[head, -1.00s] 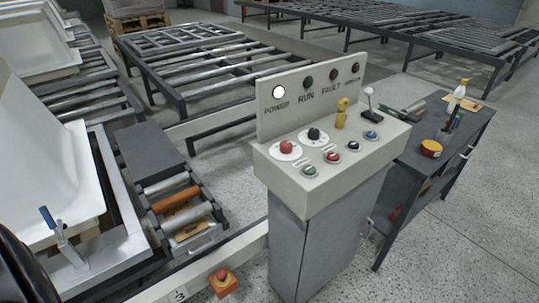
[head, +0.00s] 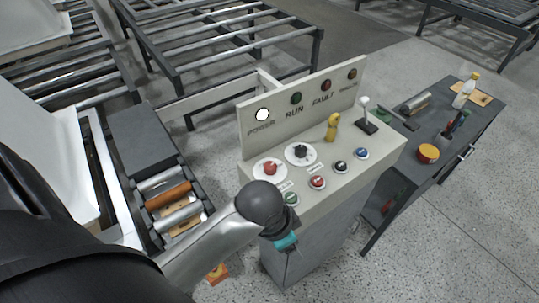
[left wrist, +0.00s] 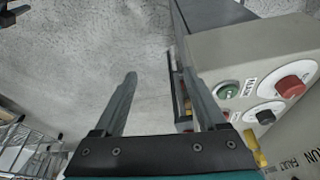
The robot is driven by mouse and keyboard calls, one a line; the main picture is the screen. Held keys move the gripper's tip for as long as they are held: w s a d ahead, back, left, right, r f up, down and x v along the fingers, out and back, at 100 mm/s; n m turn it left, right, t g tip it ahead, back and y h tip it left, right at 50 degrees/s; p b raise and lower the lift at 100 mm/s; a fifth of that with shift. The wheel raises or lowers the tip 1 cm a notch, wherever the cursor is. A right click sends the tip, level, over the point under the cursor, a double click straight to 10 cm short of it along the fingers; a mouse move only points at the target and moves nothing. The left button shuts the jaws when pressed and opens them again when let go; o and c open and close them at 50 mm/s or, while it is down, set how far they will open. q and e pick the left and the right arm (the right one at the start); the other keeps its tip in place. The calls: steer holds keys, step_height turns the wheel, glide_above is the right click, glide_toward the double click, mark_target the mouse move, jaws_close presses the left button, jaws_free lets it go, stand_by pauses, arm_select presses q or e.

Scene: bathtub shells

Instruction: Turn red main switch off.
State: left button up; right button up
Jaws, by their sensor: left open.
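The red main switch (head: 269,168) is a red rotary knob on a white disc at the left of the console's sloped top. It also shows in the left wrist view (left wrist: 291,87), right of my fingers. The white lamp over POWER (head: 262,115) is lit. My left gripper (left wrist: 160,82) is open and empty in the left wrist view, with bare floor between its fingers; it is apart from the switch. In the head view my left wrist is in front of the console's near left corner, and the fingers are hidden or too small to tell. My right gripper is not in view.
A black rotary knob (head: 300,152) sits beside the switch. A green button (head: 290,199), other push buttons, a yellow knob (head: 333,127) and a lever (head: 366,112) crowd the console. A dark side table (head: 400,175) stands right. Roller conveyors stand left and behind.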

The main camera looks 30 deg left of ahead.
arm_select(q)
steer(key=w+a+r+m, duration=0.1)
steer(key=w, duration=0.2)
steer(key=w+a+r+m+g, duration=0.1)
steer(key=w+a+r+m, duration=0.1)
steer(key=w, duration=0.1)
steer(key=w+a+r+m, duration=0.1)
steer(key=w, duration=0.3)
steer(key=shift+a+r+m+g+y, duration=0.2)
steer(key=shift+m+g+y, duration=0.1)
steer(key=shift+m+y, duration=0.1)
steer(key=w+a+r+m+g, duration=0.1)
steer(key=w+a+r, duration=0.4)
steer(key=a+r, duration=0.1)
step_height(320, 180, up, 4)
glide_above(270, 165)
steer(key=shift+y, duration=0.4)
step_height(270, 165, down, 15)
steer(key=shift+r+b, duration=0.15)
steer(key=shift+b, duration=0.55)
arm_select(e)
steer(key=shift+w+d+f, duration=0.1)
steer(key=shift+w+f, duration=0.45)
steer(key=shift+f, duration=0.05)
arm_select(q)
steer(key=shift+c, duration=0.4)
jaws_close()
